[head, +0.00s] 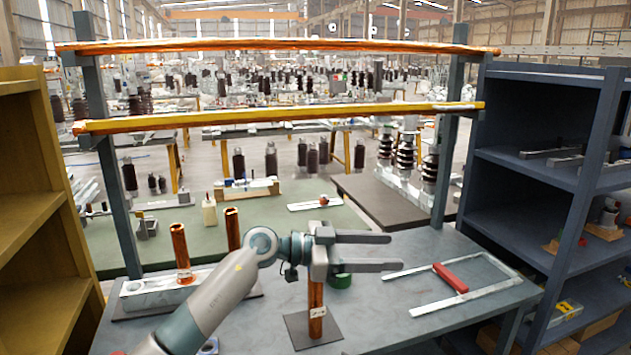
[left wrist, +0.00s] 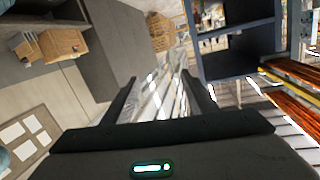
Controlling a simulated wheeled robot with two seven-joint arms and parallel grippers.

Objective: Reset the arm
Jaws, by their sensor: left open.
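My left arm reaches in from the lower left in the head view. Its gripper (head: 396,252) is open, with two grey fingers pointing right and nothing between them. It is above the grey table (head: 400,335). In the left wrist view the two dark fingers (left wrist: 160,76) are also apart, with a blurred, streaked metal surface showing between them. A copper post (head: 316,325) on a dark square base stands below the gripper's body, which hides its top. My right gripper is not in view.
A U-shaped metal frame with a red handle (head: 450,278) lies right of the gripper. A green round item (head: 340,281) sits behind the post. A pale block with copper columns (head: 180,252) stands left. Orange (head: 280,45) and yellow bars (head: 280,118) span uprights behind; a blue shelf (head: 535,170) stands right.

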